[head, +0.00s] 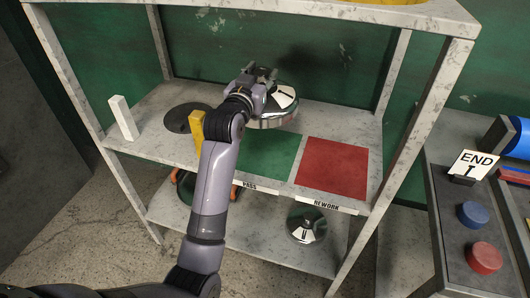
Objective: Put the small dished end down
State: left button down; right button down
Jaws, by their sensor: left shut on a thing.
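My left gripper (262,78) is shut on the small dished end (272,112), a shiny steel dome with a round rim. The gripper covers part of its upper left side. It shows over the back of the upper shelf (160,97), behind the green area (270,157). I cannot tell whether its rim touches the shelf. Another shiny dished end (306,229) lies dome up on the lower shelf. My right gripper is not in view.
A red area (333,167) labelled REWORK lies right of the green one. A dark disc (180,118), a white block (123,118) and a yellow block (197,126) are at the left. Shelf posts stand at the corners.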

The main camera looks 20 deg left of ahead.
pick_arm(q)
jog(key=shift+w+a+r, duration=0.1)
jog(key=shift+w+r, duration=0.1)
jog(key=shift+r, duration=0.15)
jog(key=shift+f, duration=0.4)
notch_tip(320, 180, down, 19)
jog(key=shift+w+r, duration=0.1)
jog(key=shift+r, duration=0.05)
jog(key=c, duration=1)
grip_release()
jog(key=s, duration=1.2)
jog(key=shift+s+a+b, duration=0.15)
jog(key=shift+b, duration=0.2)
